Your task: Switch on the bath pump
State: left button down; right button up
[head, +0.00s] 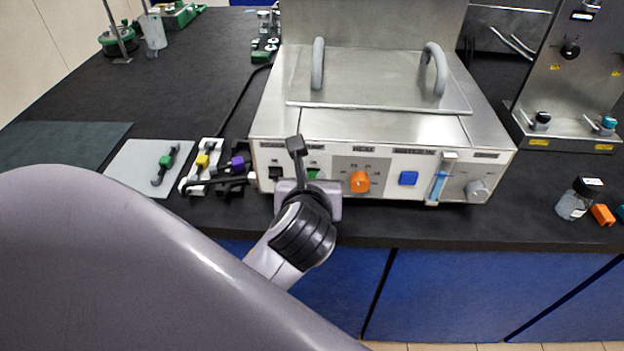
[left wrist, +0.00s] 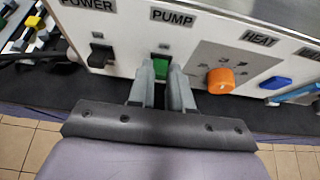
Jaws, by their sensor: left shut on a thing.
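The bath (head: 385,130) is a steel box with a white front panel and a lid with two grey handles. The green pump switch (left wrist: 161,64) sits under the PUMP label in the left wrist view. In the head view it is mostly hidden behind my wrist. My left gripper (left wrist: 161,72) is at the panel, its two grey fingertips close on either side of the green switch and shut on it. In the head view my left gripper (head: 312,183) is low at the panel's left part. My right gripper is not in view.
The black power switch (left wrist: 101,55) is left of the pump switch. The orange heat knob (left wrist: 221,80) is to its right, with a blue button (head: 408,178) beyond. Coloured clamps (head: 203,160) lie left of the bath. A small bottle (head: 578,198) stands at the right.

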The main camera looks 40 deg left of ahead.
pick_arm(q)
jog(key=shift+w+a+r+g+h, duration=0.15)
jog(key=shift+r+g+h, duration=0.25)
jog(key=shift+g, duration=0.3)
jog(key=shift+f, duration=0.1)
jog(key=c, duration=1)
grip_release()
jog(key=shift+c, duration=0.2)
jog(key=v, duration=0.7)
